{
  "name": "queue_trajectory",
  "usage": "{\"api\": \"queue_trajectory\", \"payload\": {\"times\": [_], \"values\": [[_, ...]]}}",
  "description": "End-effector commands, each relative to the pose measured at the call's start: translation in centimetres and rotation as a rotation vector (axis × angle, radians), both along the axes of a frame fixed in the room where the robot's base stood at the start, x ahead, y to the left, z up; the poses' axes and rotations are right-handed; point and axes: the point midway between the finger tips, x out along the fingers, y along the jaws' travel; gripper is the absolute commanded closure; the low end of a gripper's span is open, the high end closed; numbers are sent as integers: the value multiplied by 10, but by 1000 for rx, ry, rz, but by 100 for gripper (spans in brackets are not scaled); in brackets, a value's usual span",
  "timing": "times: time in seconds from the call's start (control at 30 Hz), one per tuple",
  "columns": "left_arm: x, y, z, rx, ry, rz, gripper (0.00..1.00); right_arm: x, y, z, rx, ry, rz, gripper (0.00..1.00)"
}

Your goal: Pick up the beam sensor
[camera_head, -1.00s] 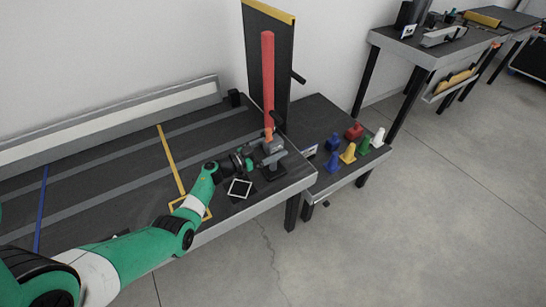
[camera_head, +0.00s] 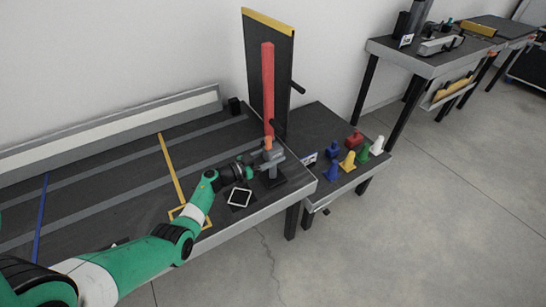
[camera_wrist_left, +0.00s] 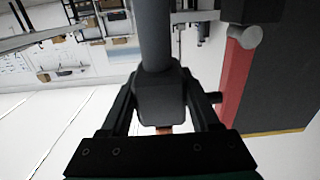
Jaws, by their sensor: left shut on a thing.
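The beam sensor (camera_head: 272,160) looks like a small grey device on a dark square base at the right end of the long dark table (camera_head: 95,190). An orange-red part sits on top, below a tall red bar. My left gripper (camera_head: 256,168) reaches it from the left, level with its body. In the left wrist view, the gripper's two dark fingers are shut on a dark grey block of the sensor (camera_wrist_left: 160,98), with a round grey post running away from it. The device still appears upright over its base; whether there is a gap is too small to tell. My right gripper is not in view.
The tall red bar (camera_head: 268,85) stands just behind, before a dark upright panel (camera_head: 281,70). A white-outlined square (camera_head: 239,197) lies left of the sensor. A lower table (camera_head: 325,125) at the right holds several coloured pieces. Open floor lies in front.

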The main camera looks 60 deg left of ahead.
Motion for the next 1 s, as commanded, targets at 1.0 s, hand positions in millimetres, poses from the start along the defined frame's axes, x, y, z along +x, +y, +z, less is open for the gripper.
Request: {"api": "queue_trajectory", "payload": {"times": [1.0], "values": [[-67,-123,127,0,-2,-1,100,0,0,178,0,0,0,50]]}}
